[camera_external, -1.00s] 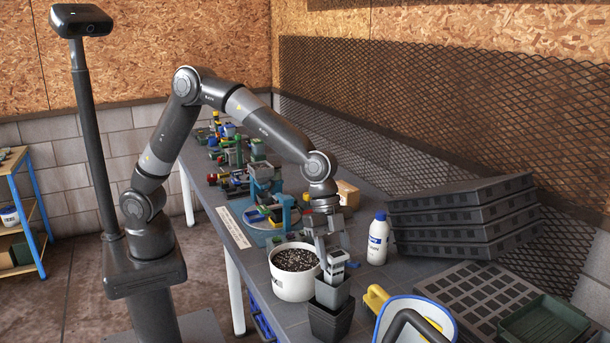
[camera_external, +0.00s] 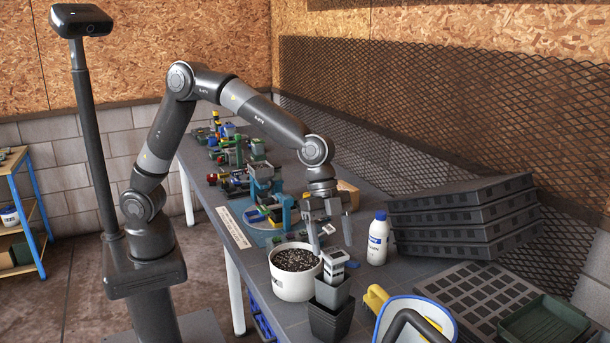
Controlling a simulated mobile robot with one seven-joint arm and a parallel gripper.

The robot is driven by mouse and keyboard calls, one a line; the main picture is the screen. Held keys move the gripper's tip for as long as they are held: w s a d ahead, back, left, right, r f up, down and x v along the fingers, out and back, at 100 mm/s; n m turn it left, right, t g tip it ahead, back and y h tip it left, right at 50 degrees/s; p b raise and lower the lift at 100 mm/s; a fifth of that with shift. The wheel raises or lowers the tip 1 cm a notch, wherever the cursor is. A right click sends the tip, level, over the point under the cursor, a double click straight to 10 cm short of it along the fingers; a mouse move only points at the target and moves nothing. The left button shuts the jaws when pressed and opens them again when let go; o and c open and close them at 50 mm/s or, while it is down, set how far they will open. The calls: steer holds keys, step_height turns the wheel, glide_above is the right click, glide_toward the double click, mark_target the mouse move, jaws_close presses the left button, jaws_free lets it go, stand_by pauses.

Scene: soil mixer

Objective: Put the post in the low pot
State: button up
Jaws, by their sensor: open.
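A white and grey upright block, which looks like the post (camera_external: 335,260), stands in the upper of two stacked dark square pots (camera_external: 332,292). Its lower part is hidden inside the pot. I cannot tell for certain which container is the low pot; a round white pot (camera_external: 291,287) filled with dark speckled soil stands just left of the dark pots. My gripper (camera_external: 331,248) is open and points down above and behind the block, its fingers spread apart and empty. The left finger comes down near the white pot's back rim.
A white bottle (camera_external: 378,240) with a blue cap stands right of my gripper. Stacked black trays (camera_external: 460,215) fill the right side. A yellow-handled tool (camera_external: 376,298) and a blue-rimmed container (camera_external: 425,310) are in front. A blue machine (camera_external: 277,207) stands behind the white pot.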

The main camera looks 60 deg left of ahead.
steer(key=v, duration=0.8)
steer(key=shift+r, duration=0.15)
steer(key=a+r+n+t+y, duration=0.15)
steer(key=a+n, duration=0.25)
steer(key=a, duration=1)
steer(key=a+r+n+t+y, duration=0.1)
steer(key=a+r+n+t, duration=0.3)
steer(key=a, duration=1)
steer(key=s+a+f+n+y, duration=0.1)
steer(key=s+a+n, duration=0.4)
steer(key=a, duration=0.5)
steer(key=s+a+f+n+y, duration=0.1)
steer(key=s+a+f+n, duration=0.3)
steer(key=s+a, duration=0.5)
steer(key=shift+a+f+n, duration=0.3)
steer(key=shift+a+n, duration=0.1)
steer(key=shift+n, duration=0.1)
